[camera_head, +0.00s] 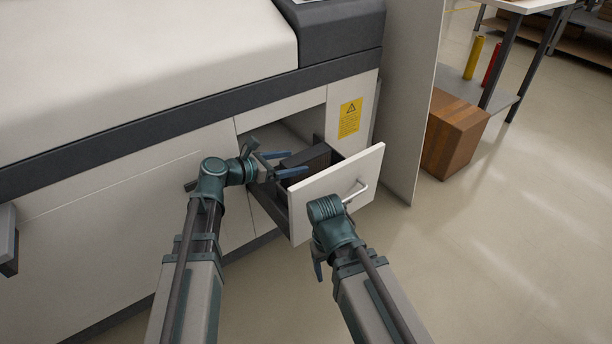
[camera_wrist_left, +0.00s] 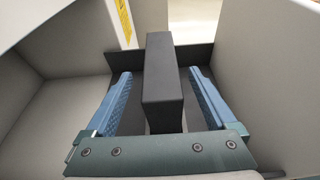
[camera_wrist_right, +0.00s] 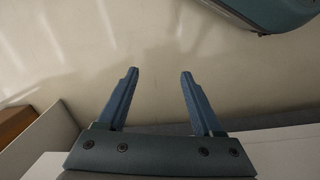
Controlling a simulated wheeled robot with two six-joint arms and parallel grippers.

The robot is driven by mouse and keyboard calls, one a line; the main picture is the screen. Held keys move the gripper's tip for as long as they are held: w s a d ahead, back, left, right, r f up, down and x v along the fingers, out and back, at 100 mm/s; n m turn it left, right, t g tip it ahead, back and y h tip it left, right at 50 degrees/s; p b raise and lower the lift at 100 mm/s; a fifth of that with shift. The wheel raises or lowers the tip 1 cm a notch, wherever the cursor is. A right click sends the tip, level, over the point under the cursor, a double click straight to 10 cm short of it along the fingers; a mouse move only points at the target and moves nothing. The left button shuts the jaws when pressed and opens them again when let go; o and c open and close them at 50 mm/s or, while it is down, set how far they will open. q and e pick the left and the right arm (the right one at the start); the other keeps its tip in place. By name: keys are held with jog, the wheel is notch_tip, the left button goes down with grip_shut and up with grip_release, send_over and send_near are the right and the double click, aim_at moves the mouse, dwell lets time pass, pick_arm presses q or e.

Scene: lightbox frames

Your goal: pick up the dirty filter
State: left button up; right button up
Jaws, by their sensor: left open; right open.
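A dark grey rectangular block, which looks like the filter (camera_head: 308,158), stands in the open drawer of the white machine. In the left wrist view the filter (camera_wrist_left: 163,85) lies between the two blue fingers, with a gap on each side. My left gripper (camera_head: 283,163) is open and reaches into the drawer; it also shows in the left wrist view (camera_wrist_left: 158,95). My right gripper (camera_wrist_right: 157,85) is open and empty, over bare floor in its wrist view. In the head view its fingers are mostly hidden by its own wrist, near the drawer front.
The drawer front (camera_head: 337,193) is white with a metal handle (camera_head: 356,190). The floor (camera_head: 500,250) there is clear.

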aim_at(306, 159)
pick_arm(q)
jog(key=shift+b+x, duration=0.75)
jog(key=shift+x, duration=1.95)
jog(key=shift+s+r, duration=0.1)
grip_shut()
